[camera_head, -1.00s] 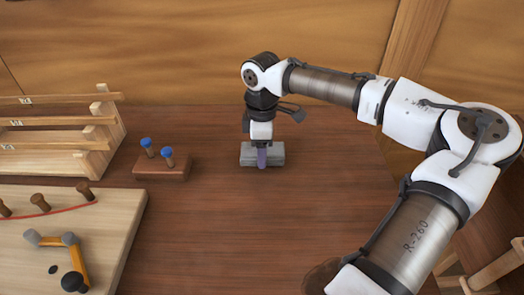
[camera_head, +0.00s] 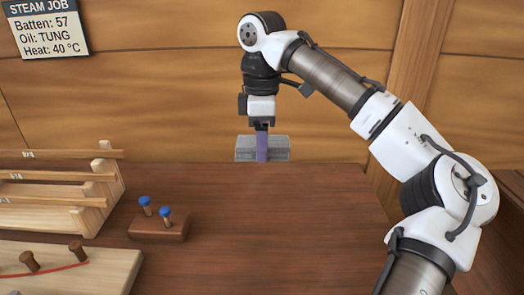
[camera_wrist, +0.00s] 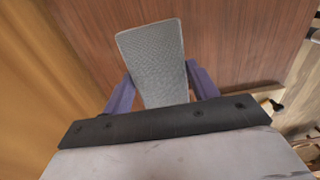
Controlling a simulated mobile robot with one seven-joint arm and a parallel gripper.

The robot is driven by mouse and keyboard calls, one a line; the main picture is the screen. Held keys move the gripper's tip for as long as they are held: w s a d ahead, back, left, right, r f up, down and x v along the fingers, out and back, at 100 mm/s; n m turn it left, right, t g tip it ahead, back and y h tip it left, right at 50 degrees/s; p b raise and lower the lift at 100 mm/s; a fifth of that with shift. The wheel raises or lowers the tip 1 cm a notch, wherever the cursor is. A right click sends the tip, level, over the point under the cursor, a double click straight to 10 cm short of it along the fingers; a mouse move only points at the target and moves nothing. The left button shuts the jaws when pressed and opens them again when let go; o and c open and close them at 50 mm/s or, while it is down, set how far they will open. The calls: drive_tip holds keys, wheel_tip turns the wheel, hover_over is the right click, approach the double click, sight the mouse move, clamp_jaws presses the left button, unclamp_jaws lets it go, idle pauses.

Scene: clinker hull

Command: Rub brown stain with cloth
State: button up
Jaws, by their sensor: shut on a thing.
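My gripper (camera_head: 262,150) is shut on a grey oblong block (camera_head: 280,149), with one purple finger showing in front of it. The block is held clear of the tabletop (camera_head: 270,220), against the back wall in the head view. In the wrist view, the block (camera_wrist: 154,55) has a fine woven-looking grey face and sits between two purple fingers (camera_wrist: 160,88). No separate cloth shows, and I cannot tell whether this block is the cloth. No brown stain stands out on the dark wood now; part of the table is behind my arm or out of frame.
A small wooden block with two blue-topped pegs (camera_head: 157,225) stands left of centre. A slatted wooden rack (camera_head: 60,185) is at the left, with a pale board (camera_head: 75,272) carrying brown pegs before it. The table's middle is clear. A sign (camera_head: 45,27) hangs on the wall.

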drive_tip(key=o, duration=0.3)
drive_tip(key=shift+c, duration=1.1)
drive_tip(key=shift+s+a, duration=0.1)
